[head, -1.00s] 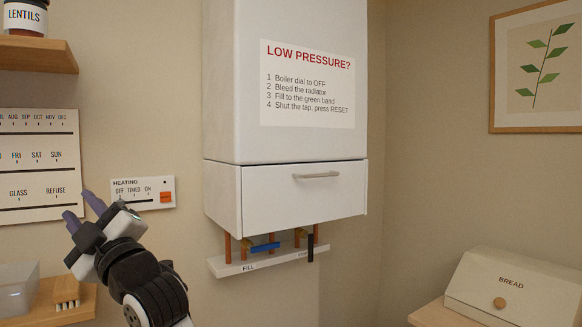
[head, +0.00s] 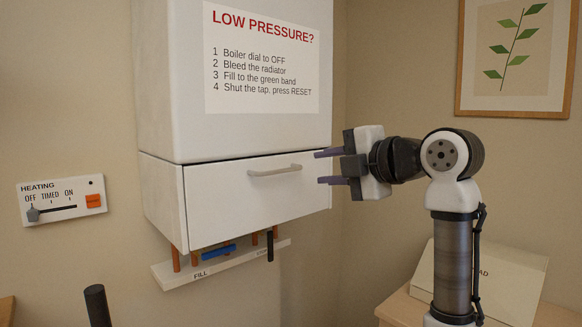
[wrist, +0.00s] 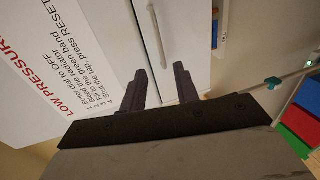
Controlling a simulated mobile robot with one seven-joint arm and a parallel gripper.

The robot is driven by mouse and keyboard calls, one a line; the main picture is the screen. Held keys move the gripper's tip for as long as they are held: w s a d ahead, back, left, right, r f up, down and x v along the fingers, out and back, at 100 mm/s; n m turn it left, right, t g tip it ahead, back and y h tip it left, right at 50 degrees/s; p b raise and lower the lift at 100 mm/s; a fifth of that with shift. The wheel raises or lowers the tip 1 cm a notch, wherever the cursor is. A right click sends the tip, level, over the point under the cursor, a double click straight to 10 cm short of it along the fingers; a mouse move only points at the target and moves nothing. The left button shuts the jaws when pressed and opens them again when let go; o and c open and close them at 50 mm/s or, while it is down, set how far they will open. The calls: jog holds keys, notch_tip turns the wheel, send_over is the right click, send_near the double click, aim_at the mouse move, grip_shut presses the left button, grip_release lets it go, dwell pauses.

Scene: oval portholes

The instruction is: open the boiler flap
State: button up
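The boiler flap (head: 240,205) is the white lower front panel of the boiler (head: 160,80); it is shut. Its grey bar handle (head: 275,171) runs across the upper part of the flap. My gripper (head: 320,167) is at the right of the boiler, its two purple-grey fingers pointing left toward the handle. The fingers are apart, with nothing between them. In the wrist view the handle (wrist: 158,36) lies just beyond the open fingertips (wrist: 159,69), and they do not appear to touch it.
Below the boiler are copper pipes, a blue lever (head: 219,251) and a shelf marked FILL (head: 215,268). A heating control (head: 62,200) is on the wall at left. A bread box (head: 510,285) sits at lower right behind my arm. Coloured boxes (wrist: 297,124) show in the wrist view.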

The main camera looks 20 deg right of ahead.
aim_at(283, 171)
jog(key=p+x, duration=0.2)
jog(key=x, duration=0.9)
jog(key=shift+w+p, duration=0.1)
jog(key=shift+p, duration=0.25)
grip_shut()
